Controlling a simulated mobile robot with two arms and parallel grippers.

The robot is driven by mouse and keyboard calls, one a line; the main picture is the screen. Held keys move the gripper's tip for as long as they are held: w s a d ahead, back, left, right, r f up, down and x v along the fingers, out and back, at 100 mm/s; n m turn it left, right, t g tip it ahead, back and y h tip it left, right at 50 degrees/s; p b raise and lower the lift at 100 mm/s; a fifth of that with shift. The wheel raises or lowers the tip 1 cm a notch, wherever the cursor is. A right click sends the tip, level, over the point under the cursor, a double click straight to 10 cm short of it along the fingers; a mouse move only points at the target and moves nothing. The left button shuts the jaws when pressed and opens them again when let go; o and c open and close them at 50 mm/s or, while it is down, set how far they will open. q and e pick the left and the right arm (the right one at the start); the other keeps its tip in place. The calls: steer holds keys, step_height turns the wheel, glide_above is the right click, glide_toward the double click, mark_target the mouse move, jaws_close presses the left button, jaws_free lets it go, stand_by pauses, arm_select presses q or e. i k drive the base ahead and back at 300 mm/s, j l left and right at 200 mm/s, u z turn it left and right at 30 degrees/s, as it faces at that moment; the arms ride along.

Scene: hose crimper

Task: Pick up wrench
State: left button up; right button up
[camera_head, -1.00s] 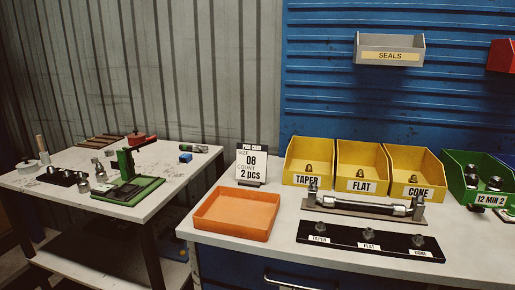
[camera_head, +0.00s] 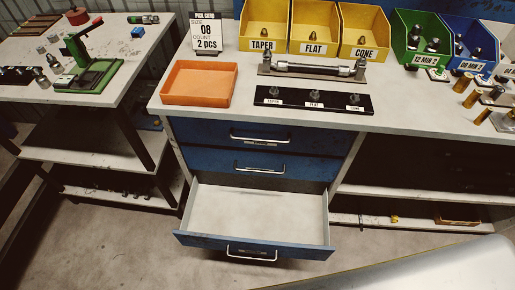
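I see no wrench that I can make out for certain in the head view. The bottom drawer (camera_head: 255,212) of the blue cabinet is pulled out, and its pale floor looks empty. The two blue drawers above it (camera_head: 262,133) are shut. Neither of my grippers shows in the view.
The workbench carries an orange tray (camera_head: 198,84), a pick card (camera_head: 209,33), yellow bins (camera_head: 314,28), a hose on a holder (camera_head: 312,69) and a black fitting strip (camera_head: 312,101). Green (camera_head: 420,38) and blue (camera_head: 472,48) bins stand right. A side table (camera_head: 130,55) holds a green press (camera_head: 88,66).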

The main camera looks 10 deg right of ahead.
mark_target(359, 218)
steer(key=k+l, duration=0.15)
steer(key=k, duration=0.25)
steer(key=k+l, duration=0.2)
steer(key=k, duration=0.2)
steer(key=z, duration=1.2)
steer(key=i+l+u, duration=0.15)
steer(key=i+l, duration=0.1)
steer(key=l, duration=0.1)
